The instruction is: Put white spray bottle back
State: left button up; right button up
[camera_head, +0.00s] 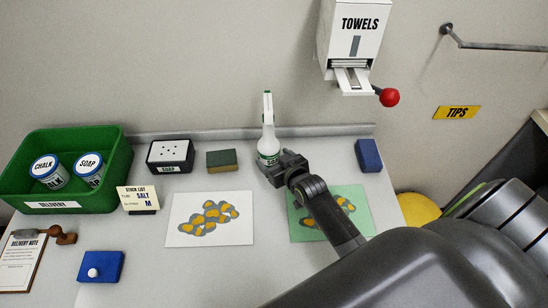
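The white spray bottle (268,146) with green markings stands upright near the back edge of the bench, in front of the wall. My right gripper (275,165) is at the lower front of the bottle and hides part of its base. I cannot tell whether its fingers are closed on the bottle or only near it. My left gripper is not in view.
A sponge (222,160) and a soap dish (170,155) stand left of the bottle; a blue block (368,155) lies right. A green delivery crate (110,195) holds two tins. A towel dispenser (352,50) with a red-knobbed lever hangs above. Two stained sheets lie in front.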

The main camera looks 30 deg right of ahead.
jog(key=shift+o, duration=0.5)
jog(key=shift+w, duration=0.1)
jog(key=shift+w, duration=0.1)
jog(key=shift+r, duration=0.2)
jog(key=shift+s, duration=0.3)
jog(key=v, duration=1.1)
jog(key=shift+s+r+b, duration=0.15)
jog(key=shift+r+b, duration=0.05)
jog(key=shift+b, duration=0.2)
jog(key=shift+d, duration=0.1)
